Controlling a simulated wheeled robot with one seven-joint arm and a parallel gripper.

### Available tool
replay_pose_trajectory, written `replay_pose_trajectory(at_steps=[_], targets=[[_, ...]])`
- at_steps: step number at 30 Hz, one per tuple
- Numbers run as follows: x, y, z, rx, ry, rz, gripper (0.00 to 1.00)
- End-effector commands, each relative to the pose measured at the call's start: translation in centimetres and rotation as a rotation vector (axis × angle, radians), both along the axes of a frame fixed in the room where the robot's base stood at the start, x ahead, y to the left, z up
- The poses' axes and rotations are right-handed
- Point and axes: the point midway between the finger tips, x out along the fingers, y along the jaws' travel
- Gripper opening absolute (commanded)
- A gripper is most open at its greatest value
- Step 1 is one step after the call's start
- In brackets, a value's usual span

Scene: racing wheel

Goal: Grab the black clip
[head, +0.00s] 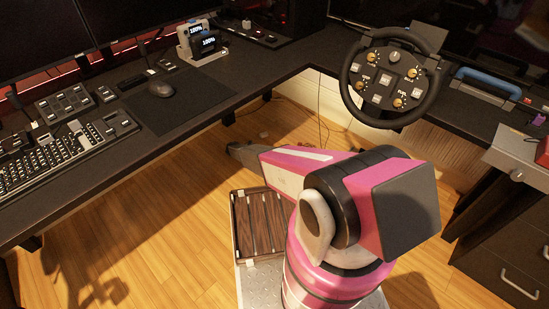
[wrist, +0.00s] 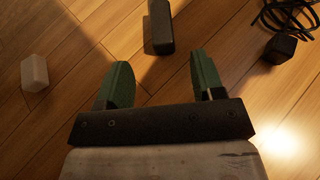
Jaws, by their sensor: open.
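My gripper (wrist: 161,64) shows in the wrist view with its two green fingers apart and nothing between them. It points down toward the wooden floor. A dark upright-looking block (wrist: 160,27) lies ahead of and between the fingertips, apart from them, cut by the top edge. I cannot tell whether it is the black clip. A small black box (wrist: 280,49) lies on the floor at the right, also apart from the gripper. In the head view my arm reaches left and away, its dark end (head: 242,151) low beside the desk; no clip can be made out there for certain.
A pale block (wrist: 35,73) lies on the floor at the left, and a black cable (wrist: 288,14) is coiled at the upper right. The desk (head: 205,125) runs along the left and back. A steering wheel (head: 390,80) stands at the right.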

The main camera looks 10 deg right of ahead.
Motion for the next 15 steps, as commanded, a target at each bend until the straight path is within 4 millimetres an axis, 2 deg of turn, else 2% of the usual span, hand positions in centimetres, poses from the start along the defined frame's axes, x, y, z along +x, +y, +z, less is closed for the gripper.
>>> replay_pose_trajectory(at_steps=[9, 15], targets=[[-0.4, -4.1, -1.6, 0.001, -0.001, -0.003, 0.62], [-0.5, -5.2, -2.0, 0.002, -0.003, -0.002, 0.62]])
